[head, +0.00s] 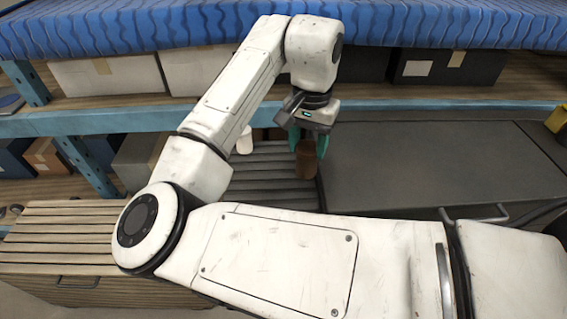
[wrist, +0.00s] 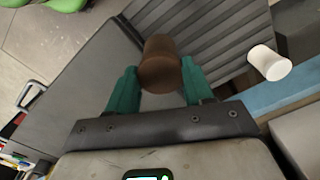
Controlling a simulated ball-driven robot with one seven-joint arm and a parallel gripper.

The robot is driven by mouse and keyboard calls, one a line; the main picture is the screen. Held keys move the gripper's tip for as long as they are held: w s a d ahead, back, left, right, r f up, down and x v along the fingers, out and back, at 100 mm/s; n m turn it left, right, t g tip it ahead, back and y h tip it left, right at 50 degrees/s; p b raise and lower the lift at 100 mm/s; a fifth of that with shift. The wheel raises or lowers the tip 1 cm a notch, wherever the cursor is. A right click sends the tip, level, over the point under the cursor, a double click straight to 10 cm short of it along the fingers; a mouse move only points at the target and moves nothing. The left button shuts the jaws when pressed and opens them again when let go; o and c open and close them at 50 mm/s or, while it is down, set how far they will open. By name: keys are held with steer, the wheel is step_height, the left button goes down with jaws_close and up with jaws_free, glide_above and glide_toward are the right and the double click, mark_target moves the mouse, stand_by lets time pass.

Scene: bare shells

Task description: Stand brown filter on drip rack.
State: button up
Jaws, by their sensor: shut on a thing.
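The brown filter (wrist: 160,62) is a short brown cylinder. My gripper (wrist: 158,90) is shut on it, with a green finger on each side in the wrist view. In the head view the brown filter (head: 306,160) hangs below my gripper (head: 307,140), over or at the right part of the ribbed grey drip rack (head: 265,172). The rack also shows in the wrist view (wrist: 215,38), beyond the filter. I cannot tell whether the filter touches the rack.
A white cylinder (wrist: 269,63) stands at the rack's back edge; it also shows in the head view (head: 244,142). A flat dark grey surface (head: 440,165) lies right of the rack. A blue shelf beam (head: 420,104) runs behind. A slatted wooden chest (head: 60,235) is at the left.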

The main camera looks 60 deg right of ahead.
steer(key=shift+w+a+f+p, duration=0.25)
steer(key=shift+w+f, duration=0.55)
steer(key=shift+f, duration=0.7)
steer(key=shift+w+a+f+p, duration=0.1)
steer(key=shift+w+f+p, duration=0.15)
steer(key=shift+w+f, duration=0.9)
steer(key=shift+w+a+f+p, duration=0.25)
steer(key=shift+w+f, duration=0.2)
steer(key=shift+f, duration=1.4)
steer(key=shift+d+f, duration=0.1)
steer(key=shift+f, duration=0.05)
steer(key=o, duration=1.4)
steer(key=shift+c, duration=0.2)
step_height(320, 180, up, 12)
steer(key=b, duration=0.1)
steer(key=shift+r+b, duration=0.2)
steer(key=shift+b, duration=0.15)
